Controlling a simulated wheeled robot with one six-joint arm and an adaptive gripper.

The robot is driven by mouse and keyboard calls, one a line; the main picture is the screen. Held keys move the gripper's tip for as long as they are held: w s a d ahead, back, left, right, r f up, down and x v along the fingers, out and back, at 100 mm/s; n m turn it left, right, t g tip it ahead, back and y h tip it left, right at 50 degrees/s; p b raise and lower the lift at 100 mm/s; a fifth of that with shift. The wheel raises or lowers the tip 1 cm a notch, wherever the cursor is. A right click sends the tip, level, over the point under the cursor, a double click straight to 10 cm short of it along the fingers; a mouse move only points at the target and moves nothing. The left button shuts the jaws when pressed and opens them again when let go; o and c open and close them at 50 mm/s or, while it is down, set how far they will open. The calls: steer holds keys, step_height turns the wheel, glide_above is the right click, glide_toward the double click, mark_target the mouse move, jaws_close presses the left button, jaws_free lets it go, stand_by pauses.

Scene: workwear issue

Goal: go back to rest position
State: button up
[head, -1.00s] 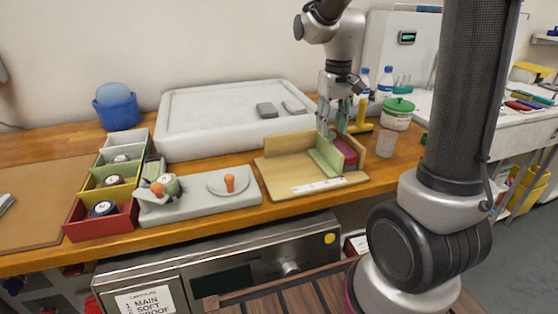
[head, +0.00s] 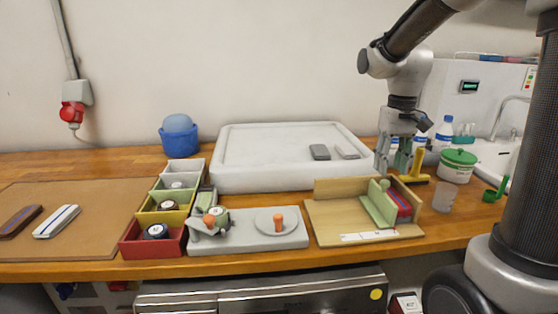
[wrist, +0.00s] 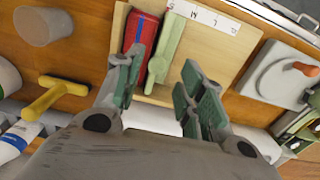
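My gripper (head: 393,168) is at the right of the bench, raised just above and behind the wooden holder (head: 335,222). In the wrist view my gripper (wrist: 158,90) has its two green-padded fingers spread apart with nothing between them. The holder has a pale green upright divider (head: 378,206), with a red and blue item (head: 402,204) standing beside it. In the wrist view the divider (wrist: 165,48) and the red and blue item (wrist: 140,38) lie beyond the fingertips, apart from them.
A white tray (head: 270,180) lies behind; coloured bins (head: 152,236) and a grey fixture (head: 245,240) stand left. Open wall space lies above the bench.

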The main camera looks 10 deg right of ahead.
steer(key=s+r+t, duration=0.2)
steer(key=s, duration=0.7)
steer(key=s+d+r+t, duration=0.1)
steer(key=s+r+t, duration=0.1)
steer(key=s, duration=0.7)
steer(key=shift+r+t, duration=0.3)
steer(key=shift+r, duration=0.15)
stand_by(0.7)
